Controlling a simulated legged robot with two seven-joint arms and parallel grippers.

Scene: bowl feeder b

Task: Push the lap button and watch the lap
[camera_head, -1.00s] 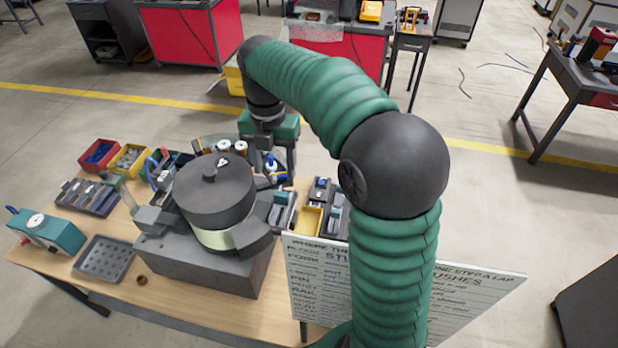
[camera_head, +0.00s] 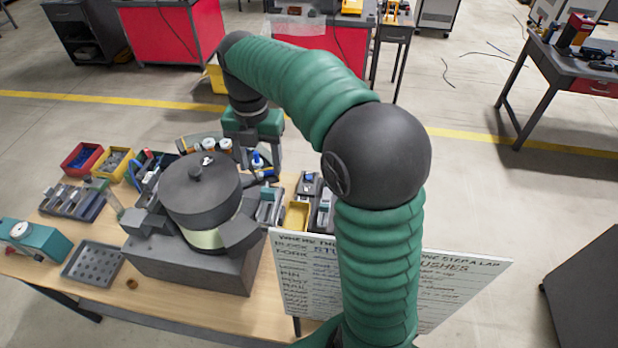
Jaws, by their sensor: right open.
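The grey bowl feeder (camera_head: 195,262) stands on the wooden bench (camera_head: 175,303), with a dark round bowl and a knobbed lid (camera_head: 200,190) on top. Behind it is a ring of small stations with white-capped parts, partly hidden by the bowl and my arm. My right gripper (camera_head: 256,160) points down over the far right side of this ring, behind the bowl. It is open, its fingers apart and partly visible. I cannot make out a lap button for sure. A teal box (camera_head: 38,245) with a white round top stands at the bench's left end. My left gripper is not in view.
A white lettered board (camera_head: 300,285) stands at the bench's right front, partly behind my arm. A grey perforated tray (camera_head: 92,262), red bin (camera_head: 82,157) and yellow bins (camera_head: 297,215) surround the feeder. A small brown ring (camera_head: 132,283) lies on bare wood.

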